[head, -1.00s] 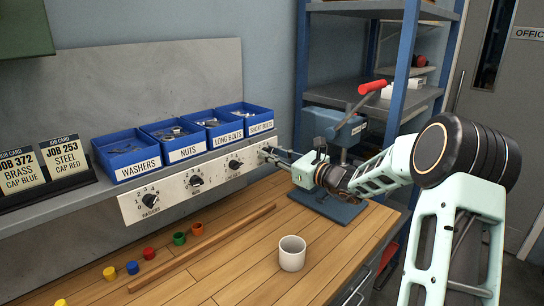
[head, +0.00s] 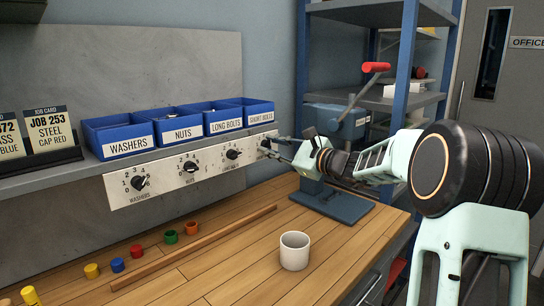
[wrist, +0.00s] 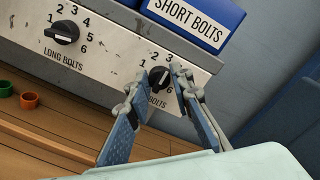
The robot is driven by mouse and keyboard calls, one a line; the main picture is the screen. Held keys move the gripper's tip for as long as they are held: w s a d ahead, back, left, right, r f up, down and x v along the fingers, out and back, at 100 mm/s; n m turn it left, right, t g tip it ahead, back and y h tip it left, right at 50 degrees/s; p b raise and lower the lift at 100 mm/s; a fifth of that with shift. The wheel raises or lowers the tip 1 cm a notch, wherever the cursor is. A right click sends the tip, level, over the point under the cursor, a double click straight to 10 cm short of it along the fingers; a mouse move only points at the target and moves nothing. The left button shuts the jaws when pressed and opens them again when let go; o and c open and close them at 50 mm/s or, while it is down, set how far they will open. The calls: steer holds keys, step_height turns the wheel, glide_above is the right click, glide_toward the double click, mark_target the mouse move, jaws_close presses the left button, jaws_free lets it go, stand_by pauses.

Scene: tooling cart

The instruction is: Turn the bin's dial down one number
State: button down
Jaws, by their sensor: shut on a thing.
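The short bolts dial (wrist: 158,76) is a black knob at the right end of the pale panel, its label partly hidden. My gripper (wrist: 160,80) has a fingertip on either side of it and is shut on it. In the head view my gripper (head: 269,149) reaches the panel's right end, below the blue short bolts bin (head: 259,117). Numbers 1, 2 and 6 show around the dial; fingers hide others. A white mark shows on the knob, but I cannot tell its exact number. The long bolts dial (wrist: 62,33) is just left, clear of my fingers.
The washers dial (head: 138,183) and nuts dial (head: 190,167) are further left. A white mug (head: 294,252), coloured caps and a wooden strip (head: 190,250) are on the bench.

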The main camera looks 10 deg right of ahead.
stand_by(0.4)
steer(key=c, duration=1.7)
jaws_free()
steer(key=v, duration=1.2)
